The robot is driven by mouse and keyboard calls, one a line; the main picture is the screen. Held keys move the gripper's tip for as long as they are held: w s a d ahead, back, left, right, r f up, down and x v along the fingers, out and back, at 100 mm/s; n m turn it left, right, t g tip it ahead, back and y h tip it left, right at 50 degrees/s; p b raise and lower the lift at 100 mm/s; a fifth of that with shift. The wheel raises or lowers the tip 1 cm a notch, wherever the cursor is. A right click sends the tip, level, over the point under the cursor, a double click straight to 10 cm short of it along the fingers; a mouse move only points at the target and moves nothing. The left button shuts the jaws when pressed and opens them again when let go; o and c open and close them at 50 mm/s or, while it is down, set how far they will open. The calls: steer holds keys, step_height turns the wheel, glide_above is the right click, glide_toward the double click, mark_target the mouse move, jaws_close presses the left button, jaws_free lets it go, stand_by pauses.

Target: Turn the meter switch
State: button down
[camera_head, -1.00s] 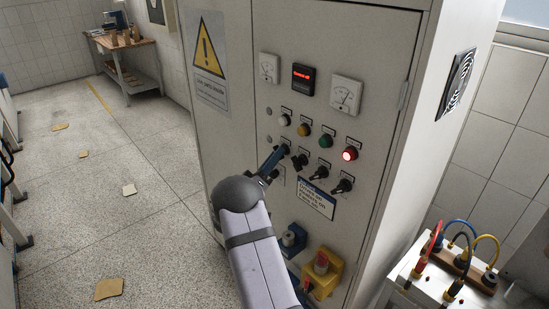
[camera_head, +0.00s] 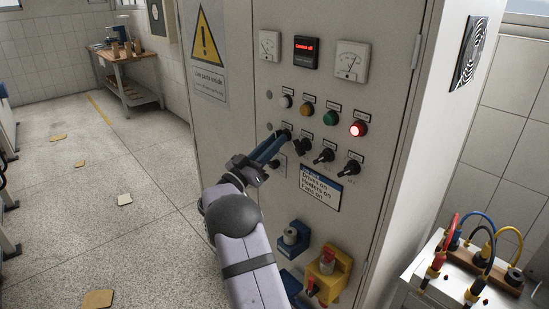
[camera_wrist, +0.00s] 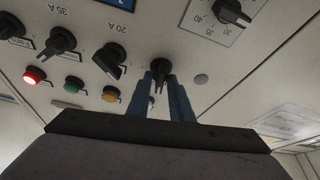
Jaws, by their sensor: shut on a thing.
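The control cabinet door (camera_head: 375,110) carries a row of black rotary switches. My gripper (camera_head: 283,136) reaches the leftmost switch of the row in the head view, and its blue fingers hide most of it. In the wrist view my gripper (camera_wrist: 161,88) is shut on this black switch (camera_wrist: 160,66), with one finger on each side of the knob. Three more black switches stand to its right in the head view: one close beside it (camera_head: 302,146), a middle one (camera_head: 324,156) and the rightmost one (camera_head: 353,167). Their small labels are too small to read.
Above the switches are white, amber and green lamps and a lit red lamp (camera_head: 358,129). A display (camera_head: 306,52) with red text sits between two dial meters. Below are a blue-and-white notice (camera_head: 320,188) and a yellow switch box (camera_head: 328,275). A cable stand (camera_head: 430,285) is at right.

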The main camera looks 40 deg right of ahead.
steer(key=shift+f+m+g+b, duration=0.15)
steer(key=shift+m+g+b, duration=0.95)
steer(key=shift+m, duration=0.5)
steer(key=c, duration=1.8)
jaws_free()
steer(key=shift+c, duration=0.2)
steer(key=b+v, duration=0.2)
steer(key=v, duration=0.5)
steer(key=shift+a, duration=0.2)
